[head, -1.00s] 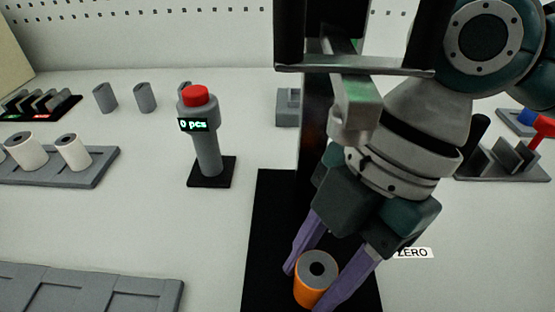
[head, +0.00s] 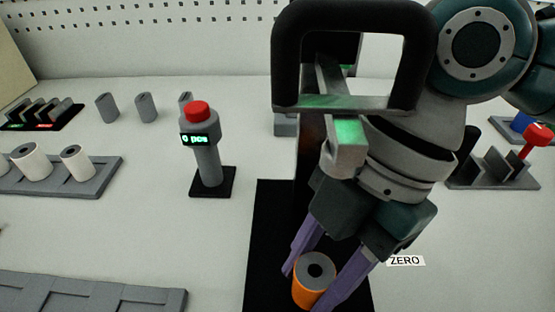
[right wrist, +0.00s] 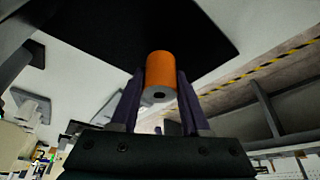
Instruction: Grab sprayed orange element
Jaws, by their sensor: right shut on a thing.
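The orange element (head: 311,291) is a cylinder with a grey top and a dark centre hole. It stands upright at the bottom of the head view, over the black base plate (head: 265,240). My right gripper (head: 307,285) comes down from the upper right, and its two purple fingers are shut on the orange element, one on each side. The right wrist view shows the element (right wrist: 162,72) between the fingers (right wrist: 160,95), with the dark plate behind it. I cannot tell whether the element touches the plate. My left gripper is not in view.
A post with a red button and a "0 pcs" display (head: 204,150) stands left of the plate. White spools (head: 77,162) sit on a grey tray at the left. Another grey tray (head: 95,295) lies at front left. A fixture with a red knob (head: 537,135) stands at the right.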

